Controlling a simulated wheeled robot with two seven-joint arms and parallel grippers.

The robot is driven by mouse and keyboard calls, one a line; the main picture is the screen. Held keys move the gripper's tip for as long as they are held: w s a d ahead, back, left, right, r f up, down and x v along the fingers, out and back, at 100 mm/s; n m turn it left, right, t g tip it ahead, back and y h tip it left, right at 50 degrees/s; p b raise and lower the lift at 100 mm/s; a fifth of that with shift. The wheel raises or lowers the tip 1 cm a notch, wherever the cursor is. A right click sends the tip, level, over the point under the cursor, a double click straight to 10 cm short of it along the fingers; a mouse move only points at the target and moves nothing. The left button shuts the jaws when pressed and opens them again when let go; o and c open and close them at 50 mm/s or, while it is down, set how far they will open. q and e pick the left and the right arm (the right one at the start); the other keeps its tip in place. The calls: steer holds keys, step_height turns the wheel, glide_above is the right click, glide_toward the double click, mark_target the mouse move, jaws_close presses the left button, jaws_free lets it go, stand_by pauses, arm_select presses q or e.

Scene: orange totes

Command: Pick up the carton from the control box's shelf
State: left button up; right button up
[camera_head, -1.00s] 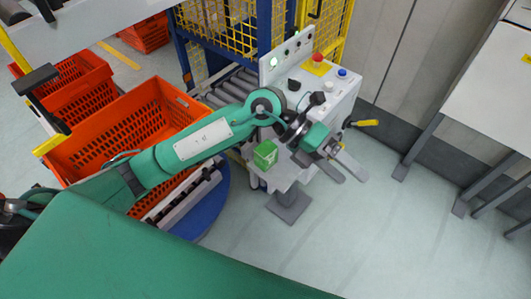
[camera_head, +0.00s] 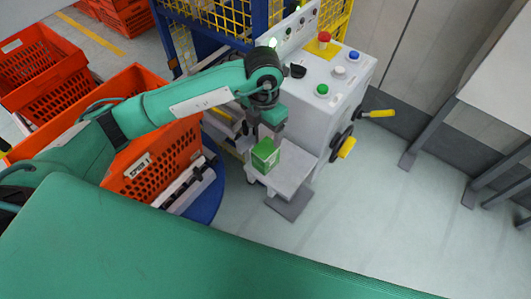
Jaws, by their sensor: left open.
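The green carton (camera_head: 265,157) stands on the small pale shelf (camera_head: 293,172) at the front of the white control box (camera_head: 318,112). My left arm reaches in from the left, and its wrist points down just behind the carton. My left gripper (camera_head: 263,138) is open, close above and behind the carton's top. Its fingertips are partly hidden, so I cannot tell whether they touch the carton. My right gripper is not in view.
Red, white, blue and green buttons top the control box, and a yellow-handled crank (camera_head: 345,147) sticks out on its right. An orange tote (camera_head: 150,175) stands left of the shelf. Yellow mesh fencing (camera_head: 225,40) is behind.

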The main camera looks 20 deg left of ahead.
mark_target(266, 148)
arm_select(q)
step_height(266, 148, down, 2)
steer(key=shift+f, duration=0.25)
steer(key=shift+d+f+p, duration=0.1)
steer(key=shift+f+p, duration=0.25)
steer(key=shift+f, duration=0.1)
steer(key=f, duration=0.1)
steer(key=f+p, duration=0.1)
steer(key=f, duration=0.1)
steer(key=shift+s+d+f+p, duration=0.2)
steer(key=shift+s+f+p, duration=0.05)
steer(key=shift+p, duration=0.05)
steer(key=shift+f, duration=0.65)
steer(key=c, duration=1.2)
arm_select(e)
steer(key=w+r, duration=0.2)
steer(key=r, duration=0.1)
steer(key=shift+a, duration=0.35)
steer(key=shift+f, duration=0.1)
